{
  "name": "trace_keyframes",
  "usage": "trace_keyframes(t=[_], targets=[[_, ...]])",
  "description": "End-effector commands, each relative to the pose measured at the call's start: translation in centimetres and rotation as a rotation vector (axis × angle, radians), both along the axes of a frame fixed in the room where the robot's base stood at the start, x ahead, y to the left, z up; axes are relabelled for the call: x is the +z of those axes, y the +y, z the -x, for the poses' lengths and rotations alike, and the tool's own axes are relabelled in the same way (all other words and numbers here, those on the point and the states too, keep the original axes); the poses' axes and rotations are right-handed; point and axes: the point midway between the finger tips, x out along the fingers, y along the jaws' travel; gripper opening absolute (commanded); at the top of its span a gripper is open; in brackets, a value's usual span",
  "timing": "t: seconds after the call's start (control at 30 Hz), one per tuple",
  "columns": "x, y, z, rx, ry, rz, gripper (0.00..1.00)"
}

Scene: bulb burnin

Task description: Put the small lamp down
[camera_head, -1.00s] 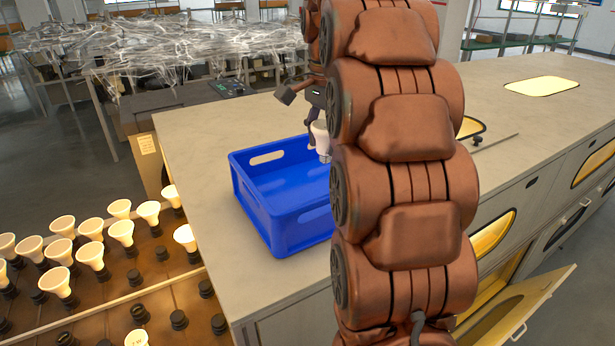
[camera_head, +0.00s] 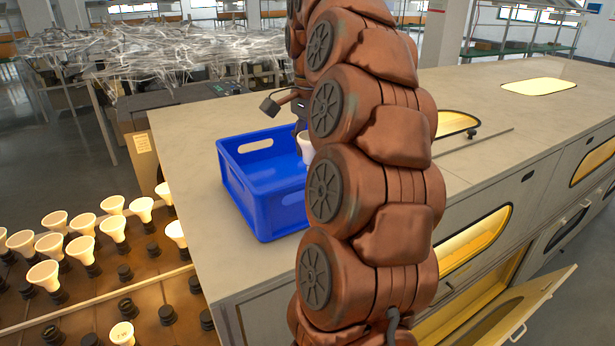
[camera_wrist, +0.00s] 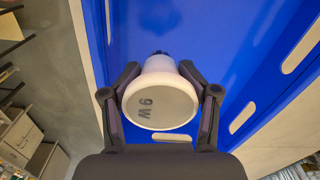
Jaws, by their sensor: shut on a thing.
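The small lamp (camera_head: 306,148) is white with a cone-shaped body and shows beside my arm in the head view. In the wrist view the lamp (camera_wrist: 160,103) has its round face, marked "9 W", towards the camera and its dark base pointing away. My gripper (camera_wrist: 159,68) is shut on the lamp, one finger on each side. The blue crate (camera_head: 262,192) stands on the grey counter, and the lamp is over or inside its right part. My arm hides the crate's right end. Whether the lamp touches the crate floor, I cannot tell.
The grey counter top (camera_head: 190,150) is clear to the left of the crate. A rack (camera_head: 150,300) with several lit lamps and dark sockets stands at the lower left. A cabinet door (camera_head: 510,315) hangs open at the lower right.

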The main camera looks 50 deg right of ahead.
Motion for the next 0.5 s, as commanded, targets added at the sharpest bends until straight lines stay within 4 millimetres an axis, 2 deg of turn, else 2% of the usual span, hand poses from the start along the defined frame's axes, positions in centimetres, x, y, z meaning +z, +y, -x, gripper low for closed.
trace_keyframes(t=[0.17,0.5], targets=[[-0.6,0.0,0.0,0.000,-0.001,0.000,0.08],[-3.9,-0.1,0.1,-0.002,-0.001,0.000,0.08]])
